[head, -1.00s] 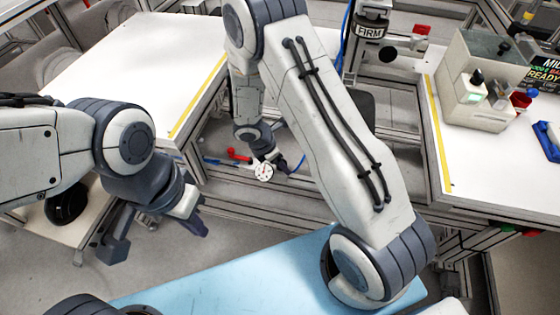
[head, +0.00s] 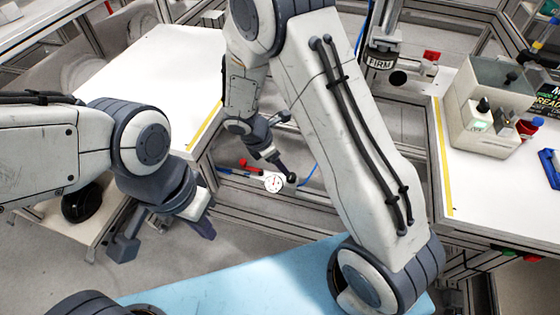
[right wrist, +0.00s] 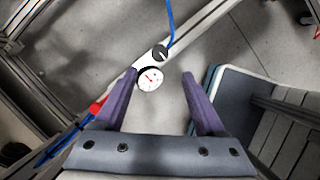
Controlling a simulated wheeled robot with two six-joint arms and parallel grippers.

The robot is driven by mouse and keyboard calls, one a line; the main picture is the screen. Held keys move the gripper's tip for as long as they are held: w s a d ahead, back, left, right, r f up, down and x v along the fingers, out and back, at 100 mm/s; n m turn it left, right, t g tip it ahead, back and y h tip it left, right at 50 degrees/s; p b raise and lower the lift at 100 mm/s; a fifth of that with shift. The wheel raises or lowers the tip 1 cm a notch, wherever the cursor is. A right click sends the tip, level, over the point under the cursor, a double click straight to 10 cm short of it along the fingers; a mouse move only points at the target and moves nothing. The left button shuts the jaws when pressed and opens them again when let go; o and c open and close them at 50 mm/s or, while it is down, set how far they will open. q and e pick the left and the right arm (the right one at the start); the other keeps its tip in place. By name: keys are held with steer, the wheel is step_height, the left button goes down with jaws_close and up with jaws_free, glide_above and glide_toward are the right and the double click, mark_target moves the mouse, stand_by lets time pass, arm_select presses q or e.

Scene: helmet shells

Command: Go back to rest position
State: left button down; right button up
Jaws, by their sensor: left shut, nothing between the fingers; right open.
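My left gripper (head: 203,228) is on the left in the head view. Its dark purple fingers are shut and hold nothing, hanging over the floor beside the light blue surface. My right gripper (head: 289,148) is in the middle of the head view, beyond my large right arm link. In the right wrist view its two purple fingers (right wrist: 160,74) stand wide apart with nothing gripped. A white round gauge (head: 273,182) lies below the right gripper. In the right wrist view the gauge (right wrist: 150,79) appears near the left fingertip; I cannot tell whether they touch.
A white table (head: 150,75) with a yellow edge line is at back left. A white table (head: 480,190) at right bears a grey box (head: 490,100) with bottles. A metal frame (head: 240,205) runs below the right gripper. A light blue surface (head: 230,280) is in front.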

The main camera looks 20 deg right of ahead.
stand_by(0.3)
steer(key=s+a+r+m+y, duration=0.2)
steer(key=s+a+r+m, duration=0.15)
steer(key=s+r, duration=0.35)
steer(key=s+a+r+m+y, duration=0.25)
steer(key=s+r+m, duration=0.25)
steer(key=s, duration=0.3)
steer(key=s+a+r+m+y, duration=0.1)
steer(key=s+a+r+m, duration=0.3)
steer(key=s+r, duration=0.3)
step_height(320, 180, up, 14)
steer(key=p, duration=1.5)
steer(key=shift+s+d+r+g, duration=0.15)
steer(key=shift+s+r+g, duration=0.05)
steer(key=shift+s+g, duration=0.2)
